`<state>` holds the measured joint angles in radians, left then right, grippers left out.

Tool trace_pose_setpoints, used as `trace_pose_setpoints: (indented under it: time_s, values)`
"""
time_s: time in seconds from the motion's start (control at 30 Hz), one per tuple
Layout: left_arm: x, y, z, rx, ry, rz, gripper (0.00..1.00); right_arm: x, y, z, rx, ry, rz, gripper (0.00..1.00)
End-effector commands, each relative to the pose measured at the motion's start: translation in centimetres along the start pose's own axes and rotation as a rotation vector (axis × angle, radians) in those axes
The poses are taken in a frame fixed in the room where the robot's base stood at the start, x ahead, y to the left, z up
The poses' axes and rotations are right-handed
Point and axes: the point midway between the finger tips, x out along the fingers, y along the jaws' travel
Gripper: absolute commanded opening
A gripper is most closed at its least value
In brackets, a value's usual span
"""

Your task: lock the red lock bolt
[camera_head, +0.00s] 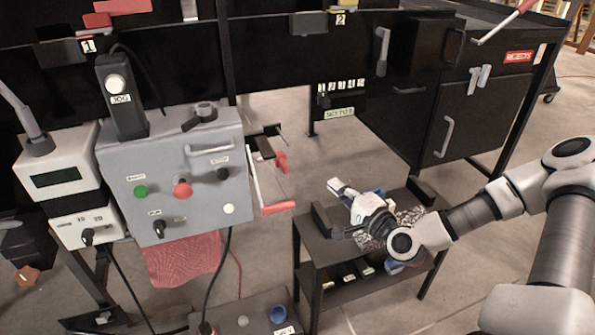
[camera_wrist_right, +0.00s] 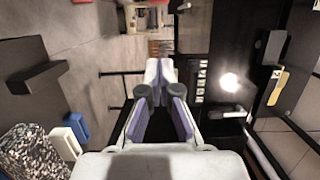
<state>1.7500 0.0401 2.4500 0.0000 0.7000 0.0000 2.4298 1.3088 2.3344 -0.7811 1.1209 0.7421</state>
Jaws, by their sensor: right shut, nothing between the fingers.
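A small red part (camera_head: 280,161), which looks like the lock bolt, sits at the right side of the grey control box (camera_head: 215,150), beside a dark bracket. It is small, and I cannot tell its exact position. My right gripper (camera_head: 336,185) is over the low black table, to the right of and below the red part, clearly apart from it. In the right wrist view its fingertips (camera_wrist_right: 164,72) are together, with nothing between them. I cannot make out the bolt for sure in that view. My left gripper is not in view.
A red-handled lever (camera_head: 278,208) hangs just below the red part. The low black table (camera_head: 312,240) holds a speckled item (camera_head: 410,216) under my right wrist. A black reject cabinet (camera_head: 480,105) stands at the back right. Floor is open between the control box and table.

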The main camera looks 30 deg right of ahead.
Motion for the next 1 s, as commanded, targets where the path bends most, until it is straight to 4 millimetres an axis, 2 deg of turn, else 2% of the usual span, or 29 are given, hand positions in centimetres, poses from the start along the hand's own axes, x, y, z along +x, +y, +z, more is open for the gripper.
trace_pose_setpoints:
  time_s: [0.13, 0.27, 0.63, 0.7, 0.8, 1.0]
  values:
    - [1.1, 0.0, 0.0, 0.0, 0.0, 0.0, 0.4, 1.0, 0.4, 0.0, -0.006, -0.003, 0.001, 0.0]
    - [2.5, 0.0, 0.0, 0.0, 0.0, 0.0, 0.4, 2.9, 0.5, 0.1, -0.009, -0.005, 0.0, 0.0]
    - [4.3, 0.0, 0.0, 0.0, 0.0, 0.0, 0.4, 10.3, 0.2, 0.2, -0.009, -0.005, 0.0, 0.0]
    - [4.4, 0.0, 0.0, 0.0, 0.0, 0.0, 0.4, 10.4, 0.2, 1.8, -0.005, -0.007, 0.004, 0.0]
    - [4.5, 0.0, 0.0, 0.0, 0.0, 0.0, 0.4, 10.7, 0.1, 3.1, -0.004, -0.005, 0.003, 0.0]
    - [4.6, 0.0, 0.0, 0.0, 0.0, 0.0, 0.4, 10.8, 0.1, 4.0, -0.001, -0.001, 0.001, 0.0]
